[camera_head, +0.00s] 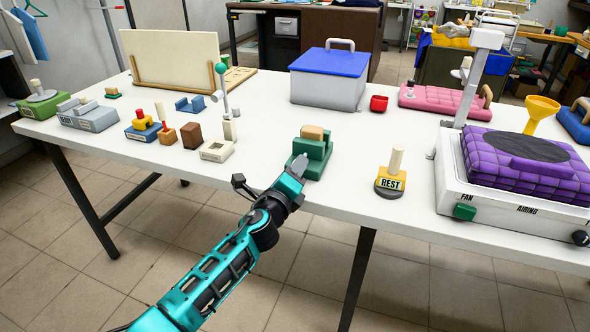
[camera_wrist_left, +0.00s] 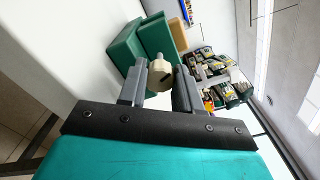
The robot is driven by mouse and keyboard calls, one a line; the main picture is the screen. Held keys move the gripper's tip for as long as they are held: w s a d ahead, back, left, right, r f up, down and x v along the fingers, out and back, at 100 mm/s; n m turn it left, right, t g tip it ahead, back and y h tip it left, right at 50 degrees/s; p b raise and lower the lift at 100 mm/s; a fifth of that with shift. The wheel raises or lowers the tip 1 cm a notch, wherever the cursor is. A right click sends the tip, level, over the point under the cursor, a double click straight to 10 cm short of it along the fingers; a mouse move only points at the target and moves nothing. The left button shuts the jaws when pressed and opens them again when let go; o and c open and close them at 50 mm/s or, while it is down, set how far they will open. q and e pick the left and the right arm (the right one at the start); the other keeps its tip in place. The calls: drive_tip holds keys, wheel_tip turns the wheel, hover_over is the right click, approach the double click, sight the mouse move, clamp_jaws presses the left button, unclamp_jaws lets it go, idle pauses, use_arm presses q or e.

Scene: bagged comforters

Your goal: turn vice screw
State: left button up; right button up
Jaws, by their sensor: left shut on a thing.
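The green vice (camera_head: 310,152) stands near the front edge of the white table, with a tan wooden block (camera_head: 313,132) in its jaws. In the left wrist view the vice (camera_wrist_left: 128,52) is at the top middle. The cream vice screw knob (camera_wrist_left: 160,73) sticks out towards me. My left gripper (camera_head: 298,168) reaches up from the table's front edge to the vice. In the left wrist view its two grey fingers (camera_wrist_left: 165,83) stand either side of the knob and are shut on it. My right gripper is not in view.
A yellow REST stand with a peg (camera_head: 391,180) is to the right of the vice. A white airing unit (camera_head: 470,200) bears a purple quilted bundle (camera_head: 520,165). Small wooden and coloured blocks (camera_head: 191,135) lie to the left. A blue-lidded box (camera_head: 328,85) is behind.

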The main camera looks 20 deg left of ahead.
use_arm(q)
drive_tip(key=o, duration=1)
drive_tip(key=shift+o, duration=0.2)
drive_tip(key=s, duration=1.3)
drive_tip(key=shift+a, duration=0.25)
